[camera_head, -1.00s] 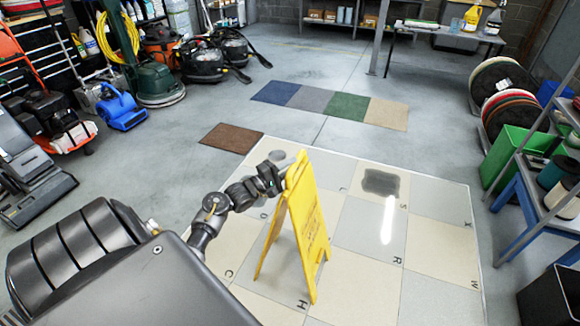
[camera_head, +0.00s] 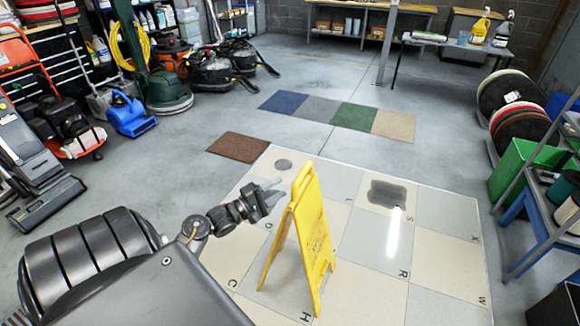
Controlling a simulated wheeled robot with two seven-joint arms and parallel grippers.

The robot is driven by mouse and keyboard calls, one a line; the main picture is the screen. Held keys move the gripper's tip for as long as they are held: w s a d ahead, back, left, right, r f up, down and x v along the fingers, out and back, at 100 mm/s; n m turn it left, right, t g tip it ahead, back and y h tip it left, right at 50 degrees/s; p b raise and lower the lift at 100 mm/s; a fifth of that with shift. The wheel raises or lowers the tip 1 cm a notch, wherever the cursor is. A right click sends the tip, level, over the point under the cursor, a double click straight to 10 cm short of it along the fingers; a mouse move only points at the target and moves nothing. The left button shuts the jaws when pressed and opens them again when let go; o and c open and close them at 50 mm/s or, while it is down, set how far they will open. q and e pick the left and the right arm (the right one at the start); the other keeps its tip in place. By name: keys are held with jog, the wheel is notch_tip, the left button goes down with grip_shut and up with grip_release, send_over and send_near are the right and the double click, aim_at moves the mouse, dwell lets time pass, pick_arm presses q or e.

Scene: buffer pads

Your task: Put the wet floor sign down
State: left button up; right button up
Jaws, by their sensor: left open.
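The yellow wet floor sign (camera_head: 313,232) stands upright as an A-frame, with its legs spread, on the checkered floor panel (camera_head: 440,258). My left gripper (camera_head: 274,190) is open and empty, just left of the sign's top and apart from it. The left arm comes in from the lower left. A dark wet-looking patch (camera_head: 387,194) lies on a tile right of the sign. A smaller grey spot (camera_head: 284,164) shows near the panel's far corner. My right gripper is not in view.
Carpet samples (camera_head: 352,116) and a brown mat (camera_head: 238,147) lie flat beyond the panel. Floor machines, including a blue blower (camera_head: 129,115), line the left. A green bin (camera_head: 520,168), round pads (camera_head: 518,128) and a shelf rack stand at the right. The middle floor is clear.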

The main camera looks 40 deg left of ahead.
pick_arm(q)
jog(key=shift+v, duration=1.95)
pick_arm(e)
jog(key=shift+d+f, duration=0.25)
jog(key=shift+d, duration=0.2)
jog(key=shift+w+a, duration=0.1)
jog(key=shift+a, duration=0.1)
